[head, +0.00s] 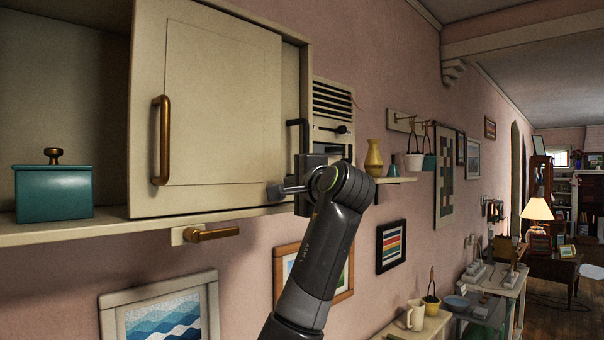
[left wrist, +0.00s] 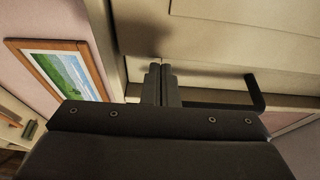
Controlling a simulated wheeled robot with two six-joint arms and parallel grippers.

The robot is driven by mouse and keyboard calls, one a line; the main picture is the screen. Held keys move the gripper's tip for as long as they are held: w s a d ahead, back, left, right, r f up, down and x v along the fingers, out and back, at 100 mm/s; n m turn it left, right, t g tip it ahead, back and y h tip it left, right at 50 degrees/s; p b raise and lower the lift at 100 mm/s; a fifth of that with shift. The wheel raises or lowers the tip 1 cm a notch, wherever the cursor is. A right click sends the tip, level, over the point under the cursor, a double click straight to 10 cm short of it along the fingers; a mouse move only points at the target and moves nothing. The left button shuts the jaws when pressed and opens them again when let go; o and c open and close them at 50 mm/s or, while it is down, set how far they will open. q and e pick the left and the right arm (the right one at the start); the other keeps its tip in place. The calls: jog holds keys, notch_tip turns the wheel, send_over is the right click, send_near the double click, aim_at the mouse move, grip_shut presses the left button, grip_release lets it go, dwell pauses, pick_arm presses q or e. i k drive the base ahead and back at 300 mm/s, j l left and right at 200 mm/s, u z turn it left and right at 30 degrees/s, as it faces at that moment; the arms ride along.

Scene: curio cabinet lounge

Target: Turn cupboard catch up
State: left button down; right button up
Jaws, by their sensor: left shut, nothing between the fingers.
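The cupboard (head: 290,75) hangs on the pink wall, with a cream door (head: 222,110) that has an upright brass handle (head: 161,140). The catch, a brass lever (head: 212,234) on a small cream plate, sits below the cupboard's bottom edge and lies about level, its free end to the right. My left gripper (head: 276,192) is shut and empty at the cupboard's lower right, above and to the right of the catch, apart from it. Its closed fingers also show in the left wrist view (left wrist: 161,82), close to a cream surface. The catch is not seen there. My right gripper is out of view.
A teal box (head: 54,192) stands in the cupboard's open left part. A black handle (head: 298,128) is just above my left gripper. A small shelf with a yellow vase (head: 373,158) is to the right. Framed pictures (head: 165,312) hang below.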

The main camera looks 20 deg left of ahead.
aim_at(195, 235)
jog(key=k+j, duration=0.35)
jog(key=k, duration=0.2)
jog(key=k+l, duration=0.3)
jog(key=l, duration=0.15)
